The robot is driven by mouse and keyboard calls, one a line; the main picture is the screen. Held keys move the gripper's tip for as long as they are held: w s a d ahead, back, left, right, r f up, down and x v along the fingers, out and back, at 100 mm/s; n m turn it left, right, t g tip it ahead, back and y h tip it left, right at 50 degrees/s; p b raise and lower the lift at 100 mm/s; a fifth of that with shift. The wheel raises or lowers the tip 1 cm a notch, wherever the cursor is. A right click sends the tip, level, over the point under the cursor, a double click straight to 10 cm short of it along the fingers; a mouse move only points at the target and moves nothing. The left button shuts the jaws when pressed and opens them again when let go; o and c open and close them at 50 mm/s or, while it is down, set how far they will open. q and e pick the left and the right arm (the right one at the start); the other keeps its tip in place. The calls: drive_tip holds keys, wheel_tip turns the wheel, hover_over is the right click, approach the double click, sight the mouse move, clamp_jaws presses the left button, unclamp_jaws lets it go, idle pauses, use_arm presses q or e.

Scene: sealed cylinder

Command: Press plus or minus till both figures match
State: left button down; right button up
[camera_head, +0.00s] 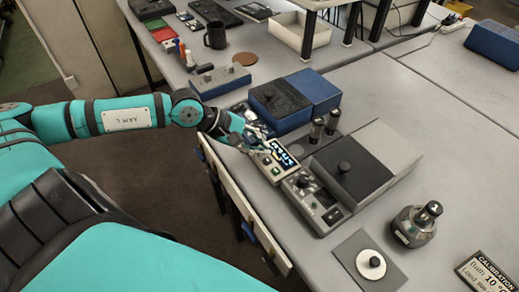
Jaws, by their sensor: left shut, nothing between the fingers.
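A small pale control unit with a lit display (282,154) stands near the table's left edge. Its figures are too small to read surely, and its buttons are partly hidden. My left gripper (262,142) is shut and empty, right at the upper left side of this unit; I cannot tell whether it touches a button. My right gripper is not in view.
A grey box with a black knobbed lid (372,160) and a knobbed controller (318,203) stand beside the unit. A blue box (312,88) is behind.

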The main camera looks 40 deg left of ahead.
use_arm(q)
drive_tip(key=shift+r, duration=0.7)
drive_tip(key=shift+r+p, duration=0.1)
drive_tip(key=shift+p, duration=0.2)
drive_tip(key=shift+r+p, duration=1.2)
drive_tip(key=shift+r, duration=1.25)
